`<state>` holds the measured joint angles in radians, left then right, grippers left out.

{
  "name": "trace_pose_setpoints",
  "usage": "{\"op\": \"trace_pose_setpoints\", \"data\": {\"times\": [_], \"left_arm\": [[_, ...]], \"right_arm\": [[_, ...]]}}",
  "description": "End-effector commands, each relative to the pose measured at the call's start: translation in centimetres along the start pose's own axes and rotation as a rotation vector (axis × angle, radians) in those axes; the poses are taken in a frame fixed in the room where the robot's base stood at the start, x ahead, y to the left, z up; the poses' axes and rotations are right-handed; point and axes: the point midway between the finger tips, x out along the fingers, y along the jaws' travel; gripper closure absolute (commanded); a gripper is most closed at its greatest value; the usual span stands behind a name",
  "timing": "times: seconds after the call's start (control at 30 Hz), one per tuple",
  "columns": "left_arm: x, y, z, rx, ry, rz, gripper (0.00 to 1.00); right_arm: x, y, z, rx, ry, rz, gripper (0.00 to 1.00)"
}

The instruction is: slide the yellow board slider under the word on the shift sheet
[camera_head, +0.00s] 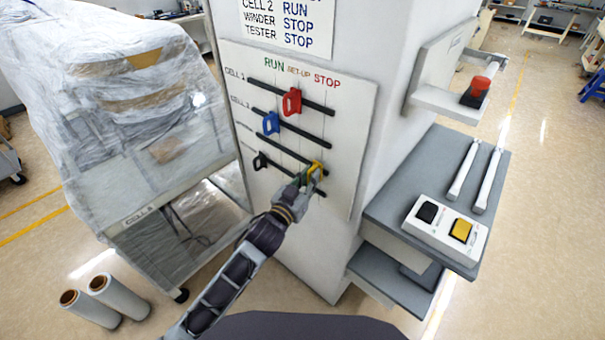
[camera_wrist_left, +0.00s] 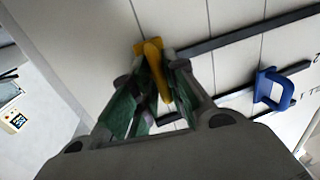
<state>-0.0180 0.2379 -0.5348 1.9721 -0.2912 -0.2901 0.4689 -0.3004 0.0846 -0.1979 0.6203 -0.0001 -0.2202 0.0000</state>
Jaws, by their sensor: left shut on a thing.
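The yellow slider (camera_head: 316,168) is on the third rail of the white board (camera_head: 345,135), near that rail's right end, roughly in line with the STOP column. My left gripper (camera_head: 307,178) is shut on it. In the left wrist view the yellow slider (camera_wrist_left: 153,65) stands between the green finger pads of my left gripper (camera_wrist_left: 158,85), with the dark rail running off to the right. The shift sheet (camera_head: 285,22) above shows CELL 2 RUN, WINDER STOP and TESTER STOP; its top is cut off. My right gripper is not in view.
The red slider (camera_head: 291,101) is mid-rail on the top row. The blue slider (camera_head: 270,123) and black slider (camera_head: 260,161) are towards the left. A grey shelf (camera_head: 400,200) with a button box (camera_head: 446,229) juts out at right. A wrapped machine (camera_head: 120,110) stands at left.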

Motion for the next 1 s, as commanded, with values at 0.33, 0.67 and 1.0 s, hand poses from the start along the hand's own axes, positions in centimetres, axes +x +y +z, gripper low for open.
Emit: {"op": "trace_pose_setpoints", "data": {"times": [0.33,0.67,1.0], "left_arm": [[-0.1,0.39,0.15,-0.001,-0.003,0.0,1.0],[-0.08,0.37,0.11,0.0,-0.002,0.0,0.67],[-0.18,0.31,0.05,0.0,-0.001,-0.001,0.67]], "right_arm": [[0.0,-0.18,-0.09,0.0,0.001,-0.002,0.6],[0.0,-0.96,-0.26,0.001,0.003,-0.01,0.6],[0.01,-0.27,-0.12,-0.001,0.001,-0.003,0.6]]}}
